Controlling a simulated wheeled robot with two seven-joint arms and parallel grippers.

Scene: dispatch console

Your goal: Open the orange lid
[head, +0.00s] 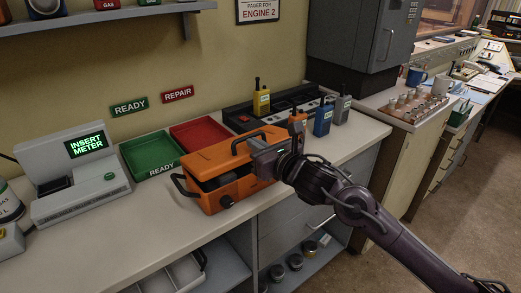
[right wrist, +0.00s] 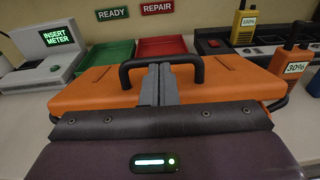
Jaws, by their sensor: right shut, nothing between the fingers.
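The orange case stands near the counter's front edge, its lid (head: 212,156) on top with a black arched handle (right wrist: 128,72). In the head view a dark gap shows between the lid's front edge and the case body (head: 238,191), so the lid looks slightly raised. My right gripper (head: 256,148) is at the lid's handle, coming from the right. In the right wrist view its grey fingers (right wrist: 158,82) are together with nothing between them, over the lid at the middle of the handle. I cannot tell whether they touch it. My left gripper is not in view.
A green tray (head: 138,169) and a red tray (head: 187,130) lie behind the case. A grey meter unit (head: 82,205) stands left. A charger with a yellow radio (head: 261,99) is behind; orange (head: 297,127), blue (head: 322,121) and grey radios (head: 342,108) stand right.

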